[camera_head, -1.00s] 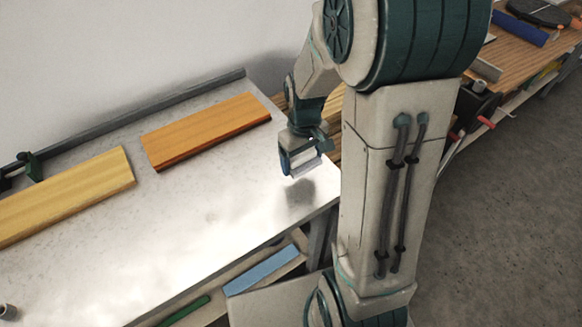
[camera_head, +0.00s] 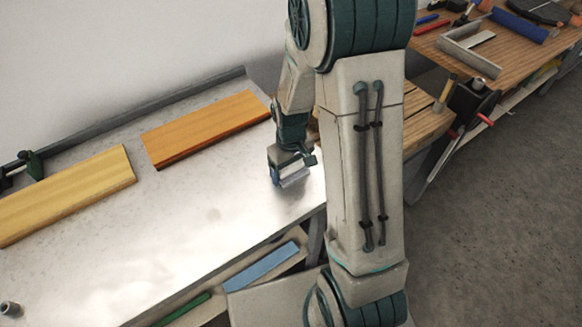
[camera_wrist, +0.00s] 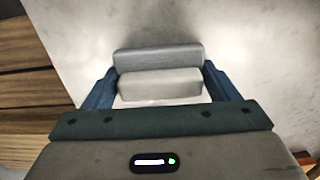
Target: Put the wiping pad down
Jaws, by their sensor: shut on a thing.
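The wiping pad (camera_wrist: 157,58) is a grey block with a paler grey block (camera_wrist: 160,84) against it. My gripper (camera_wrist: 158,84) is shut on the pad, its blue fingers at the pad's two ends in the wrist view. I cannot tell whether the pad's underside touches the table surface.
An orange board (camera_head: 205,130) and a yellow board (camera_head: 65,193) lie on the table to the left. A small cylinder (camera_head: 10,309) stands near the left front edge. A wooden bench (camera_head: 430,120) with tools adjoins at right. The table's middle is clear.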

